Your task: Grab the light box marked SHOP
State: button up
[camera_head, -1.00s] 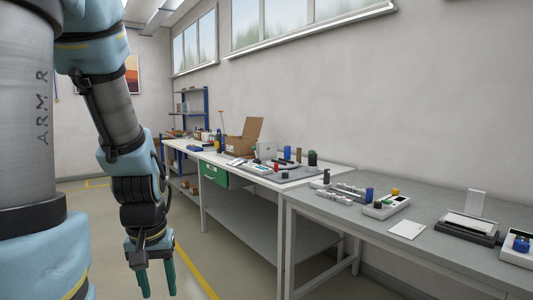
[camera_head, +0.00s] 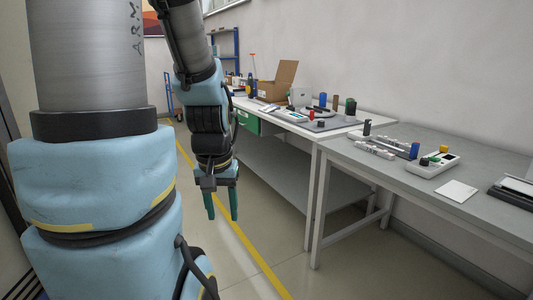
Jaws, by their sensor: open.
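My gripper (camera_head: 222,204) hangs down at the left of the view, in front of the long workbench and over the floor. Its two green fingers are apart with nothing between them. No lettering SHOP can be read on anything here. A small pale upright thing (camera_head: 300,96) stands on the far bench beside a cardboard box; it is too small to tell what it is. My gripper is well apart from both benches.
The far bench holds an open cardboard box (camera_head: 275,87). Floor is clear beside a yellow line (camera_head: 243,242).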

aim_at(300, 97)
jog(key=i, duration=2.25)
jog(key=i+j, duration=0.1)
jog(key=i, duration=2.2)
jog(key=l+z, duration=0.05)
jog(key=l, duration=0.05)
